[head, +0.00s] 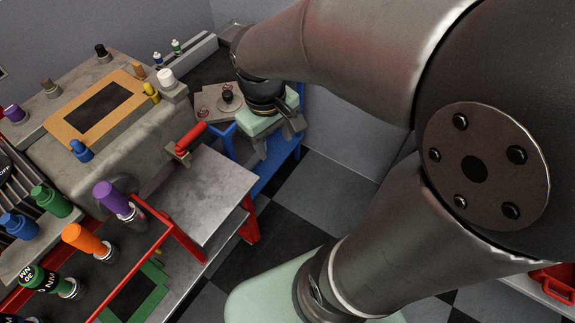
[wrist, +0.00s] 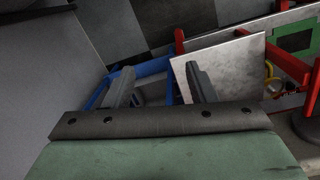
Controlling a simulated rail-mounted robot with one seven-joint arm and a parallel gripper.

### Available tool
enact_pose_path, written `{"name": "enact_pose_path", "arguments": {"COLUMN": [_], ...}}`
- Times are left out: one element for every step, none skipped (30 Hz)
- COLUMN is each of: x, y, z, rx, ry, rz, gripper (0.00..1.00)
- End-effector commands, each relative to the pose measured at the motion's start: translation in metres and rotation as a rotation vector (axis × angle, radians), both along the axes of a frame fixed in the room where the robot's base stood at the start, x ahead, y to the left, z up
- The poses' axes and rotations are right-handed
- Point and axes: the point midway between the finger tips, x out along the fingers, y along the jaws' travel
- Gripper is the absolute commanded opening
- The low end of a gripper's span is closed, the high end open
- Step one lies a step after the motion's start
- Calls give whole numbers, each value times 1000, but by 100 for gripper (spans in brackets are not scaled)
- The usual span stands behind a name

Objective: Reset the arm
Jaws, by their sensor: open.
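My gripper (wrist: 161,84) shows in the wrist view with its two dark fingers apart and nothing between them. In the head view my gripper (head: 291,127) is at the end of my arm, past the right end of the workbench, over a blue frame. Part of it is hidden by my wrist. My arm bends across the right half of the head view, with large links close to the camera.
The blue frame (head: 278,172) stands below. Tiled floor (head: 325,190) is open in the middle.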

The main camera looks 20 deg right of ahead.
Motion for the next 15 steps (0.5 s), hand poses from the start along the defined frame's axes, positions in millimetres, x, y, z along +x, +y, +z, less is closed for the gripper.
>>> {"name": "enact_pose_path", "arguments": {"x": [-24,-35,-47,-54,-59,-65,-67,-69,-71,-71,-71,-71,-70,-70,-70], "y": [-1,-1,-1,-1,-1,-1,-1,-1,-1,-1,-1,-1,-1,-1,-1], "z": [-5,-9,-13,-16,-18,-20,-21,-22,-23,-23,-23,-23,-23,-23,-23], "rx": [19,30,42,51,58,66,70,72,73,73,73,73,73,73,72], "ry": [-14,-18,-22,-24,-26,-27,-28,-28,-27,-27,-26,-26,-26,-26,-26], "rz": [-84,-131,-184,-217,-244,-270,-283,-292,-299,-301,-301,-300,-300,-299,-298], "gripper": [51,51,51,51,51,51,51,51,51,51,51,51,51,51,51]}}
